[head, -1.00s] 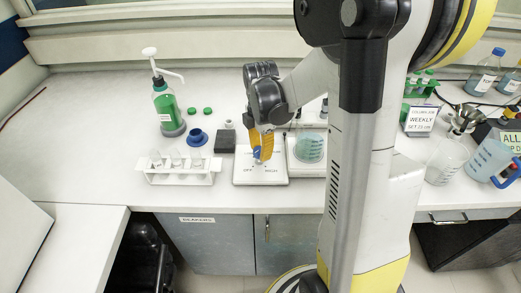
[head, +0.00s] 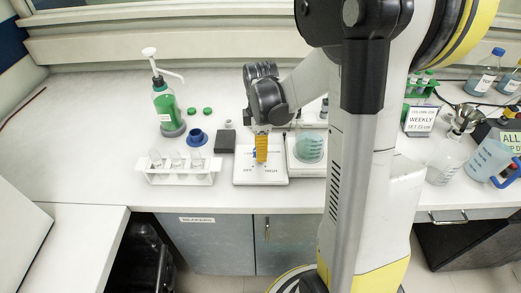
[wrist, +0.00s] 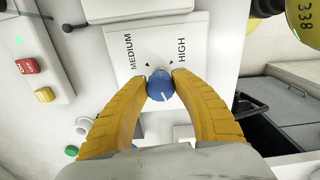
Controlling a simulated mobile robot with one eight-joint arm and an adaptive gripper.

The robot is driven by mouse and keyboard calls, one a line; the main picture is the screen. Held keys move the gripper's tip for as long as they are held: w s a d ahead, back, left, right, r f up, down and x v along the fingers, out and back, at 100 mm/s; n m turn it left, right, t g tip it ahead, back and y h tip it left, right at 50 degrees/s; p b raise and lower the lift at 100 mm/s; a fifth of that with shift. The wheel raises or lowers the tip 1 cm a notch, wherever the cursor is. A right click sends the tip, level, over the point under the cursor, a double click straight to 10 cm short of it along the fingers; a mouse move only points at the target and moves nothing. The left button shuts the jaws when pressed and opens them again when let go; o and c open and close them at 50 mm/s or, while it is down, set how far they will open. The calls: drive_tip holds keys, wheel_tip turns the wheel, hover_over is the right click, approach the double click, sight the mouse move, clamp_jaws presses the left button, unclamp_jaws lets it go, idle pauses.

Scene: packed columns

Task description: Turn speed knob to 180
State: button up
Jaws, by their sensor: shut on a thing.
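The speed knob (wrist: 161,86) is a round blue knob on a flat white panel (wrist: 205,30). A short white line shows near its lower edge in the wrist view. The printed words MEDIUM and HIGH stand beside it, each with a small black mark. My gripper (wrist: 160,80) has its yellow fingers shut on the knob from both sides. In the head view, my gripper (head: 261,158) reaches down to the white panel (head: 243,178), and its fingers hide most of the knob.
A white rack (head: 181,179) with several tubes stands left of the panel, and a black block (head: 225,141) is just behind it. A white device with a teal-filled dish (head: 309,149) sits close on the right. The bench at far left is clear.

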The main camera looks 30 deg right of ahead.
drive_tip(key=m, duration=0.4)
drive_tip(key=shift+s+m, duration=0.1)
drive_tip(key=shift+m, duration=0.2)
drive_tip(key=m, duration=0.3)
drive_tip(key=shift+a+m, duration=0.1)
drive_tip(key=shift+m, duration=0.3)
drive_tip(key=m, duration=0.7)
drive_tip(key=shift+a, duration=0.15)
drive_tip(key=m, duration=0.3)
drive_tip(key=shift+m, duration=0.4)
drive_tip(key=m, duration=0.4)
drive_tip(key=shift+a, duration=0.1)
drive_tip(key=m, duration=0.4)
drive_tip(key=shift+w+m, duration=0.2)
drive_tip(key=shift+m, duration=1.5)
